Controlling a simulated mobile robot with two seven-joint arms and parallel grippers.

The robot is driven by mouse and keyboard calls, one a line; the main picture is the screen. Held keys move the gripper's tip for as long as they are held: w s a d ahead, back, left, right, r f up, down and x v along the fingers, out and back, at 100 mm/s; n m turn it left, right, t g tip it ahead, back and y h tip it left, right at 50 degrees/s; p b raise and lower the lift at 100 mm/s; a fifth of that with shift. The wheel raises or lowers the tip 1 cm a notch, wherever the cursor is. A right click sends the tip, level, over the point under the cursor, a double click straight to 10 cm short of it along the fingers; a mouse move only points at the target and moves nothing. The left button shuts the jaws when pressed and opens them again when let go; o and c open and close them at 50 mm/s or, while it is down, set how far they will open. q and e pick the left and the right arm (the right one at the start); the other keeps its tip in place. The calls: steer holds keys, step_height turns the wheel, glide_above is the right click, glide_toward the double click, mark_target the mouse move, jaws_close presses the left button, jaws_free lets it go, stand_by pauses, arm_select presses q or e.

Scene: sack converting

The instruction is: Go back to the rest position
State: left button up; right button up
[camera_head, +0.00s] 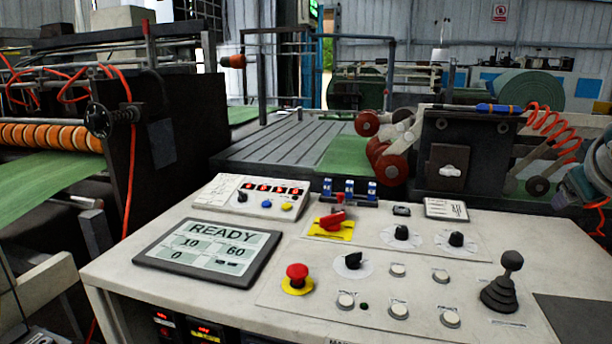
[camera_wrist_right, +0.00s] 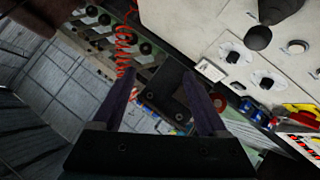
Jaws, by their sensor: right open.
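My right gripper (camera_wrist_right: 160,88) shows in the right wrist view. Its two dark fingers stand apart with nothing held between them. Beyond the fingers lie the dark machine unit and the console's edge, seen at a tilt. In the head view, only a grey-blue part of what appears to be my right arm (camera_head: 588,187) shows at the right edge, above the console's right end. The gripper's fingers cannot be made out there. My left gripper is in neither view.
The control console (camera_head: 215,310) fills the foreground. It carries a READY screen (camera_head: 212,251), a red mushroom button (camera_head: 297,272), a red switch handle (camera_head: 333,219), a joystick (camera_head: 503,285) and several knobs and buttons. A machine with green web (camera_head: 50,178) stands left. An orange coiled hose (camera_head: 555,130) hangs right.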

steer(key=s+a+f+n+g+y, duration=0.1)
steer(key=s+a+f+g+y, duration=0.4)
steer(key=s+a+f, duration=0.7)
steer(key=s+a+y, duration=0.1)
steer(key=s+a, duration=0.2)
steer(key=s, duration=0.4)
steer(key=s+a+n+y, duration=0.1)
steer(key=s+a, duration=0.2)
steer(key=s, duration=0.3)
steer(key=s+a+y, duration=0.1)
steer(key=s+a, duration=0.2)
steer(key=s, duration=0.4)
step_height(320, 180, up, 38)
steer(key=p, duration=3.8)
steer(key=shift+s+a+f+g, duration=0.25)
steer(key=shift+s+g, duration=0.05)
steer(key=shift+s, duration=0.05)
